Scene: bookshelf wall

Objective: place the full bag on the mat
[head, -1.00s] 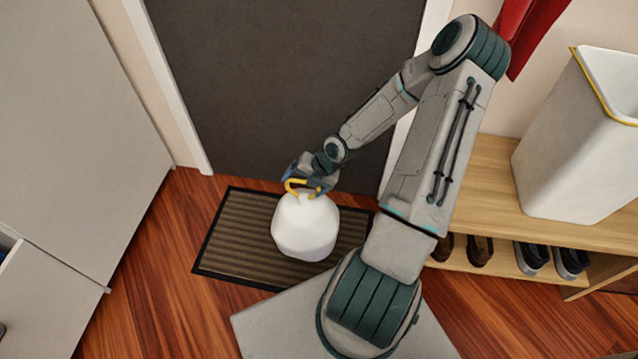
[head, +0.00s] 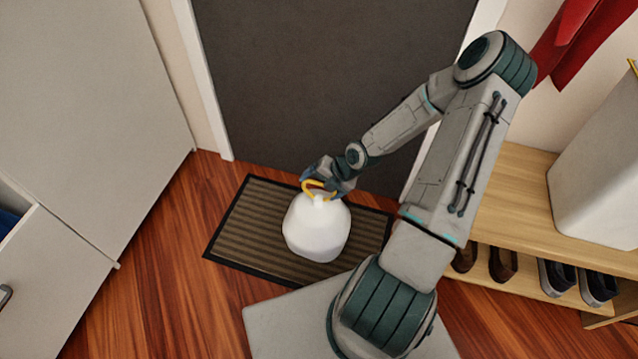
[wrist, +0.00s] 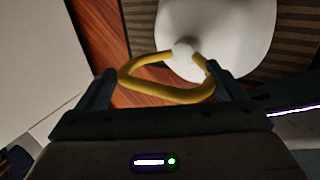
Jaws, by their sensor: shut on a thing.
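The full bag (head: 316,230) is white and rounded, with a yellow loop handle (head: 313,188) at its top. In the head view it appears over the middle of the dark-framed, ribbed mat (head: 240,232); I cannot tell whether its bottom touches the mat. My gripper (head: 322,186) is above the bag, shut on the yellow handle. In the wrist view the handle (wrist: 165,92) lies between the two fingers, and the bag (wrist: 215,35) shows beyond it with the ribbed mat (wrist: 295,50) behind.
A dark door (head: 320,90) stands behind the mat. A grey cabinet (head: 80,110) with a partly open drawer (head: 45,260) is at left. A wooden bench (head: 510,200) with shoes below and a white bin (head: 605,180) on top is at right. Wood floor (head: 170,270) is clear on the left.

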